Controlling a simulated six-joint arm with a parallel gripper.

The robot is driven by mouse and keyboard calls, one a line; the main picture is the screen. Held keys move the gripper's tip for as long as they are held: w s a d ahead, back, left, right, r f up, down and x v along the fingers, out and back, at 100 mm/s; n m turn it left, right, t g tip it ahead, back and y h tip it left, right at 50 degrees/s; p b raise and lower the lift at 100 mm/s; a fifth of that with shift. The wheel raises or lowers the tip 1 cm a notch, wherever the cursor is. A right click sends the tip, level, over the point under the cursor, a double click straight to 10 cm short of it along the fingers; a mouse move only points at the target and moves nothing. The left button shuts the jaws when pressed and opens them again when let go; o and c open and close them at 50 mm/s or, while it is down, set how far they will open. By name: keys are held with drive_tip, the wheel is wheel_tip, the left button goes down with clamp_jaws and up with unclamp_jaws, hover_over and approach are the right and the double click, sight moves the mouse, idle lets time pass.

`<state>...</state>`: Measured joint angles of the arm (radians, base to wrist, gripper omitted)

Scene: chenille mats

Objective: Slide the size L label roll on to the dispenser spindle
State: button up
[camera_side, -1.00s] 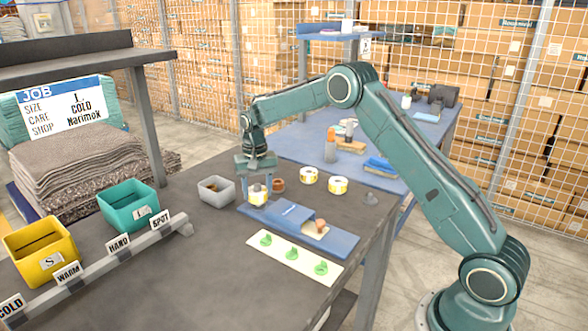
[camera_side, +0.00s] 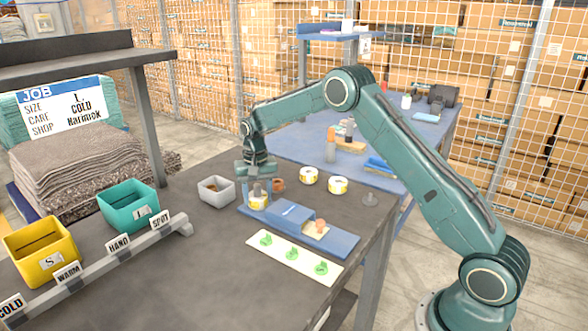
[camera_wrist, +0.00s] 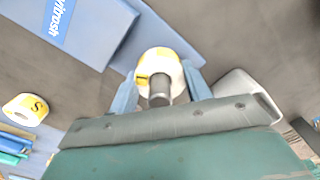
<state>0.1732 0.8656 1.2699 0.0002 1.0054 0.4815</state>
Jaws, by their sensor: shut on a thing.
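My gripper (camera_side: 257,193) points down over the left end of the blue dispenser base (camera_side: 340,240). It is shut on a white label roll with a yellow label (camera_side: 258,204). In the wrist view the held roll (camera_wrist: 160,62) sits between my two blue fingers (camera_wrist: 160,84). The grey spindle (camera_wrist: 160,90) stands up through its core, so the roll appears to be around the spindle, low near the base. The size letter on the held roll cannot be read. The dispenser body also shows in the wrist view (camera_wrist: 85,28).
Two other label rolls (camera_side: 308,176) (camera_side: 338,185) stand behind the dispenser; one in the wrist view (camera_wrist: 25,109) reads S. A grey bin (camera_side: 215,191) is left of my gripper, a brown cup (camera_side: 278,184) close behind. A cream strip with green pieces (camera_side: 292,258) lies in front.

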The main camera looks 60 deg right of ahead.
sight(257, 185)
drive_tip(key=shift+f, duration=0.15)
drive_tip(key=o, duration=1.1)
drive_tip(key=shift+c, duration=0.2)
wheel_tip(257, 185, up, 13)
drive_tip(key=shift+r, duration=0.4)
